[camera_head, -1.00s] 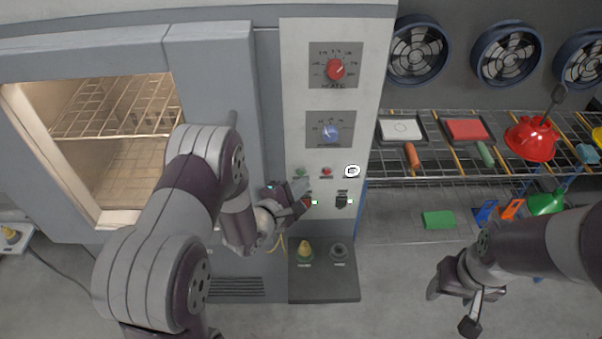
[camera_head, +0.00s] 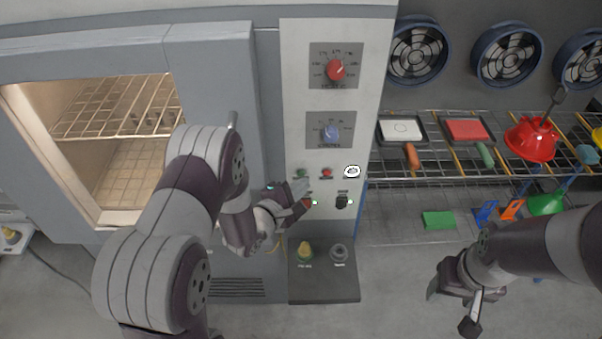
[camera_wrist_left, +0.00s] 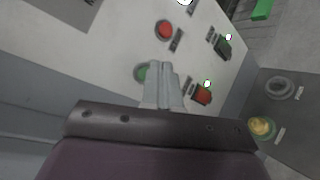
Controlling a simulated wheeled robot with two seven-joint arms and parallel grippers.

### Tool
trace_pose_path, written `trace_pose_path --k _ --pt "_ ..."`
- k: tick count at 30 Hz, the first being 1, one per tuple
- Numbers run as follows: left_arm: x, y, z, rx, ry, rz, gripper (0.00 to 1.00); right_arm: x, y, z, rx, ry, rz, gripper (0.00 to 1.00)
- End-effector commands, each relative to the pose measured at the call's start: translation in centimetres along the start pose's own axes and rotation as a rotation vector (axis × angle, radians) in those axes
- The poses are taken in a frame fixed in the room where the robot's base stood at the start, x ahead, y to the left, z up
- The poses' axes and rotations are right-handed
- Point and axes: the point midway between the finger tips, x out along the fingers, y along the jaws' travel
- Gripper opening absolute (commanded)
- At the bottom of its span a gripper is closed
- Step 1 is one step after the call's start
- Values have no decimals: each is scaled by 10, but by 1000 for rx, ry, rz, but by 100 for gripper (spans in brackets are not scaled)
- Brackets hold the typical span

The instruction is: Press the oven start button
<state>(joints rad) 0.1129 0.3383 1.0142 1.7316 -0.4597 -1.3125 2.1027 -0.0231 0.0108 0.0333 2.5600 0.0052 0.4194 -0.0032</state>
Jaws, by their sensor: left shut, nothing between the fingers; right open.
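The oven's control panel (camera_head: 345,110) is upright, right of the oven opening. A small green button (camera_head: 300,173) is on its lower part, left of a red button (camera_head: 326,172). In the left wrist view the green button (camera_wrist_left: 141,73) is partly hidden behind my left fingertips, and the red button (camera_wrist_left: 164,30) lies beyond. My left gripper (camera_head: 299,187) is shut and empty, just below the green button; its fingertips also show in the wrist view (camera_wrist_left: 166,72). I cannot tell whether they touch the panel. My right gripper (camera_head: 452,307) is open and away from the panel.
A red switch (camera_wrist_left: 202,96) and a black switch (camera_head: 342,202) sit below the buttons. A red dial (camera_head: 336,69) and a blue dial (camera_head: 331,132) are higher up. A wire rack (camera_head: 455,170) with trays and tools stands to the right. The lit oven (camera_head: 130,170) is open at left.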

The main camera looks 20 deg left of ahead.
Motion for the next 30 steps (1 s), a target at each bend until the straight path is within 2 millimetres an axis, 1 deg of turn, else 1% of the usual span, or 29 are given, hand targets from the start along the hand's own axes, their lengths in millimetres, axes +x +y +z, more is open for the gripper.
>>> trace_pose_path --k 23,30 --pt "0 0 0 0 0 0 0 0 0 0 0 0 0 60" --pt "6 3 -3 -1 0 0 0 0 0 0 0 0 0 60"
